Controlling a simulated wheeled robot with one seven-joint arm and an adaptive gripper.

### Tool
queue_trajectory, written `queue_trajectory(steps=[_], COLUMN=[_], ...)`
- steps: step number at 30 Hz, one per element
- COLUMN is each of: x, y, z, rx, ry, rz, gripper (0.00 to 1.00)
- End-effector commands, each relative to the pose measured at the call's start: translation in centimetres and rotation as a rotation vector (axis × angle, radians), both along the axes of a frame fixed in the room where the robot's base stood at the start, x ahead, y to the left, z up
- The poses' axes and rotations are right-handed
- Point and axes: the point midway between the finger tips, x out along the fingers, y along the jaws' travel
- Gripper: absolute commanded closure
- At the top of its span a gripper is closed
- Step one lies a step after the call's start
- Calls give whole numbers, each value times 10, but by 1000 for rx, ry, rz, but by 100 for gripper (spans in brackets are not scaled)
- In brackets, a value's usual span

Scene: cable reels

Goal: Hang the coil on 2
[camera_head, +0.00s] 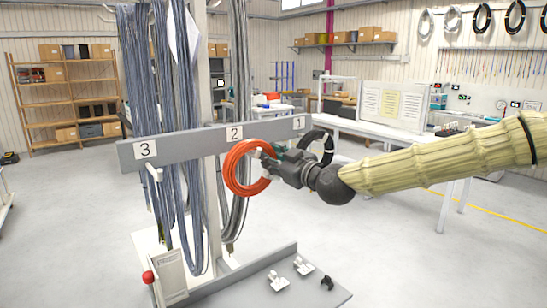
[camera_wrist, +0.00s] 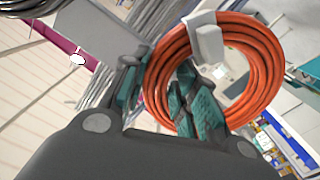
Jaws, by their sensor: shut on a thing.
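The orange coil (camera_head: 238,168) is upright in front of the grey board (camera_head: 190,147), just below the label 2 (camera_head: 235,133). My gripper (camera_head: 270,164) is shut on the coil's right side in the head view. The wrist view shows the coil (camera_wrist: 262,85) with its near side between my gripper's fingers (camera_wrist: 160,98); a white tie wraps its upper part. The coil and gripper hide the hook under 2, so I cannot tell whether the coil is around it or touching it.
A black coil (camera_head: 327,150) hangs near the label 1 (camera_head: 299,123), close behind my gripper. Long grey-blue cables (camera_head: 187,220) hang around the board. White clips lie on the stand's base (camera_head: 235,284).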

Motion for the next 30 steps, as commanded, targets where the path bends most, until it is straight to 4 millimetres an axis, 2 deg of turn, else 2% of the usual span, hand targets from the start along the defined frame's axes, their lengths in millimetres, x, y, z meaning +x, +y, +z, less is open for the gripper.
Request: queue_trajectory(steps=[11,12,15,23,27,30], x=[0,0,0,0,0,0], y=[0,0,0,0,0,0], z=[0,0,0,-2,-2,-2], rx=[1,1,1,0,0,0], ry=[-1,-1,-1,0,0,0], rz=[-1,-1,-1,0,0,0], gripper=[100,66,47,44,19,17])
